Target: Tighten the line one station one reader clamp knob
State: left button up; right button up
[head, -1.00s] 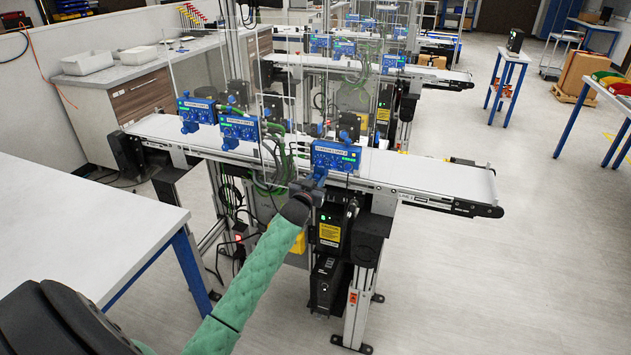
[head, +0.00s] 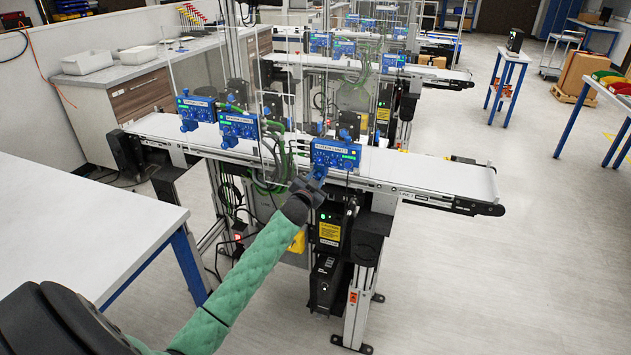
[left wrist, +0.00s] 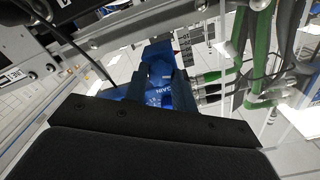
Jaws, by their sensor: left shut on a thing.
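The nearest blue reader unit (head: 336,155) stands at the front edge of the nearest belt conveyor; its label is too small to read surely. My left gripper (head: 318,182) is at the underside of this unit, its arm coming up from the lower left. In the left wrist view, a blue knob (left wrist: 160,73) sits between the two dark fingers of my left gripper (left wrist: 159,88). The gripper is shut on this knob, and the fingers partly hide it. In the head view the knob is mostly hidden by the gripper. My right gripper is not in view.
Two more blue reader units (head: 196,108) (head: 238,126) stand further left along the nearest conveyor (head: 430,178). Green cables (head: 270,165) hang beside the gripper. A white table (head: 80,225) stands at the left.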

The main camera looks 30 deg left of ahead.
pick_arm(q)
jog(key=m, duration=0.2)
jog(key=shift+m, duration=0.4)
jog(key=m, duration=0.3)
jog(key=shift+m+b, duration=0.3)
jog(key=shift+b, duration=0.05)
jog(key=m, duration=0.3)
jog(key=shift+m, duration=2.1)
jog(key=shift+f+m, duration=0.1)
jog(key=shift+m, duration=0.4)
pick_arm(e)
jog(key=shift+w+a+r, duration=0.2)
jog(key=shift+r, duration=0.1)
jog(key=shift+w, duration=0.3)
